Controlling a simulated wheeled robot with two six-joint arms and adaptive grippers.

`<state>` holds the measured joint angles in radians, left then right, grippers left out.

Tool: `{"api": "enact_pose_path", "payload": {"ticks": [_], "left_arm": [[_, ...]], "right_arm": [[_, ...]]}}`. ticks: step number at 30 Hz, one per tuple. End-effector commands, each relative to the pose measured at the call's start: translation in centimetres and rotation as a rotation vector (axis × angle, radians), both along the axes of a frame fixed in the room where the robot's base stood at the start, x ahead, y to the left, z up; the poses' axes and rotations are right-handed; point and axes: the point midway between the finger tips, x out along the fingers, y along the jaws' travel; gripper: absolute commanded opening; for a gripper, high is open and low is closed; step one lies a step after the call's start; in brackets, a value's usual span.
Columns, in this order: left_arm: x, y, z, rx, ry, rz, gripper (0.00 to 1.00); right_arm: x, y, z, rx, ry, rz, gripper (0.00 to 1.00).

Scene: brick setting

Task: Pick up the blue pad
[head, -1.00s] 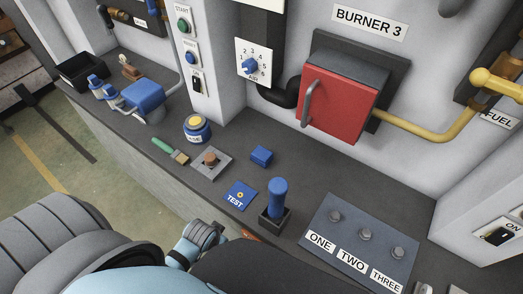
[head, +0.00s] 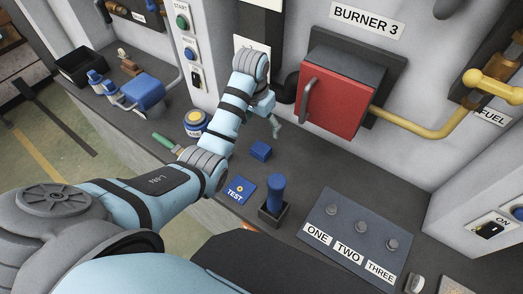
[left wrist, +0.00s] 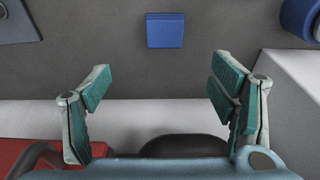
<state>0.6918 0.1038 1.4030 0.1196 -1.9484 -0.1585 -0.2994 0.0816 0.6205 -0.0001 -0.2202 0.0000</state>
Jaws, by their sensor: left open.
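The blue pad (head: 261,151) looks like a small plain blue block and lies on the dark counter in front of the red burner box. In the left wrist view the blue pad (left wrist: 165,30) sits near the top middle, beyond the fingertips and roughly centred between them. My left gripper (head: 275,127) is above the counter, just behind and to the right of the pad. In the left wrist view its green-padded fingers (left wrist: 165,85) are spread wide with nothing between them. My right gripper is not in view.
A flat blue TEST card (head: 240,190) and a blue upright handle in a dark holder (head: 276,195) stand nearer. The red box (head: 340,95) and yellow pipe (head: 430,128) bound the back.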

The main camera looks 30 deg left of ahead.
Motion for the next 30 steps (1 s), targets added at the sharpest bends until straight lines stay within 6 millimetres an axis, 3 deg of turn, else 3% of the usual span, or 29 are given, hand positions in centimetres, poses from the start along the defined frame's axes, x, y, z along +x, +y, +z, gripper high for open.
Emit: {"api": "enact_pose_path", "payload": {"ticks": [7,19,27,30], "left_arm": [[0.8,-0.1,-6.3,0.0,0.005,0.0,0.78],[1.1,0.5,-13.1,-0.001,0.002,0.0,0.78],[1.3,0.6,-13.7,0.0,-0.001,0.0,0.78],[1.3,0.6,-13.6,0.0,-0.001,0.0,0.61]], "right_arm": [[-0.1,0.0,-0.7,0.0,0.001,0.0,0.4],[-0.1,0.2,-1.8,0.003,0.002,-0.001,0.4],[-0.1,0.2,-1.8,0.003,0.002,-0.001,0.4],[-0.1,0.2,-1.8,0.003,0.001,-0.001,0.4]]}}
